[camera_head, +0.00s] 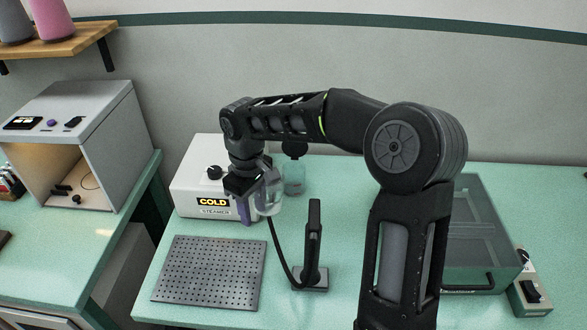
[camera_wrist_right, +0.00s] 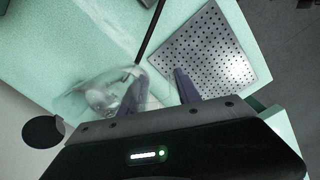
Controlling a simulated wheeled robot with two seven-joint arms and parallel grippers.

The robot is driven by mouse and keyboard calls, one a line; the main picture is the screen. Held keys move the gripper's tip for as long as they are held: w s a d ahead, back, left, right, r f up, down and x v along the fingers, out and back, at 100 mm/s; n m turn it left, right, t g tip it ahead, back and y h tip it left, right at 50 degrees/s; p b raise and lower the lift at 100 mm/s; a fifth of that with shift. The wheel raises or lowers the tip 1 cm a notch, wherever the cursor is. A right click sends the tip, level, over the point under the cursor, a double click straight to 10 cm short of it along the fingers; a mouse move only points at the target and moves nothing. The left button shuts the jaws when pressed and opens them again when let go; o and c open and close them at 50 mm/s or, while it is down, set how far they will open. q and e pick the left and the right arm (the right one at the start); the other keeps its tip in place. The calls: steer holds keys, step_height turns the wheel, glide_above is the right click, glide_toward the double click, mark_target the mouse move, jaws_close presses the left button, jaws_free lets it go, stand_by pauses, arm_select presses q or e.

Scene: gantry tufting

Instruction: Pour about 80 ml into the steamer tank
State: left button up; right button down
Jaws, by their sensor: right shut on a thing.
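The white steamer (camera_head: 187,192) stands at the back left of the teal table, with a lit sign reading COLD and a label STEAMER. A dark round knob or cap (camera_head: 214,172) sits on its top. My right gripper (camera_head: 257,203) is in front of the steamer's right end, shut on a clear vessel (camera_head: 271,192). In the right wrist view the clear vessel (camera_wrist_right: 104,90) looks tilted, by the left finger of the gripper (camera_wrist_right: 160,92); its exact grip and liquid level cannot be told. My left gripper is not in view.
A perforated plate (camera_head: 210,272) lies in front. A clear-lidded bin (camera_head: 485,230) and small switch box (camera_head: 530,297) are at right.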

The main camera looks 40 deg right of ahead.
steer(key=w+a+f+m, duration=0.3)
steer(key=a+m, duration=0.1)
steer(key=a, duration=0.3)
steer(key=shift+a, duration=0.2)
